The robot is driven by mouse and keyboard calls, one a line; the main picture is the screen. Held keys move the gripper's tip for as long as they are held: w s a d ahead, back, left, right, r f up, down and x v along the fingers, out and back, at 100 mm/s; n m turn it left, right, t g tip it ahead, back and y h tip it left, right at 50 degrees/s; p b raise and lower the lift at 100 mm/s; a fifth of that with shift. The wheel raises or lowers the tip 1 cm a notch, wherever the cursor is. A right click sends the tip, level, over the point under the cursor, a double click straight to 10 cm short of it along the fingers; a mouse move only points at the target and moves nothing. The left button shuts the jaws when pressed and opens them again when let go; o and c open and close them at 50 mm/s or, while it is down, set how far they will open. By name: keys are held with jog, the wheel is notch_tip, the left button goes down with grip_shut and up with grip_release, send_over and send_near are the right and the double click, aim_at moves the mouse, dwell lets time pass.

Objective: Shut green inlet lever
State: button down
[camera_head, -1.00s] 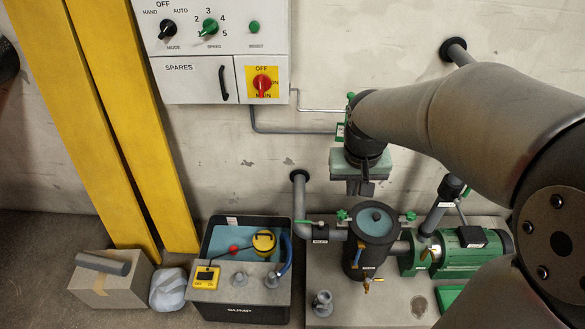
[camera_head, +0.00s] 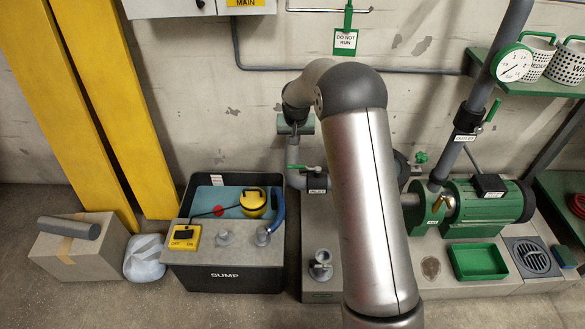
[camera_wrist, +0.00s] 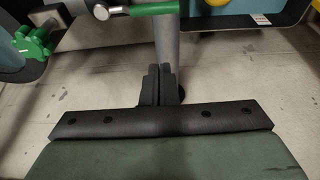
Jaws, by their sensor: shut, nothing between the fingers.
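The green inlet lever (camera_head: 307,168) lies roughly level on the grey inlet pipe (camera_head: 304,181), above the INLET tag (camera_head: 317,190). In the wrist view the lever's green handle (camera_wrist: 152,8) runs across the top edge, partly cut off, with a silver stem at its left. My gripper (camera_head: 293,146) points down just above and left of the lever, partly hidden by my arm. In the wrist view its dark fingers (camera_wrist: 160,74) are together and empty, in front of the grey pipe. A gap shows between fingertips and handle; I see no contact.
The sump box (camera_head: 225,277) stands left of the pipe. My arm hides most of the strainer; its green clamp (camera_wrist: 36,42) shows in the wrist view. The green pump motor (camera_head: 490,205) and green tray (camera_head: 478,262) are at right. A DO NOT RUN tag (camera_head: 345,42) hangs above.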

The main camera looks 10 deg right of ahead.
aim_at(303, 168)
dwell(0.3)
jog(key=b+x, duration=0.2)
jog(key=x, duration=0.7)
jog(key=shift+f, duration=0.35)
jog(key=shift+s+f+b, duration=0.15)
jog(key=shift+s+b, duration=0.05)
jog(key=shift+b, duration=0.1)
jog(key=shift+s+a+r+b, duration=0.15)
jog(key=shift+s+r, duration=0.1)
jog(key=shift+s, duration=0.55)
jog(key=shift+s+a+r+b, duration=0.15)
jog(key=shift+s+a+r, duration=0.05)
jog(key=shift+s, duration=0.65)
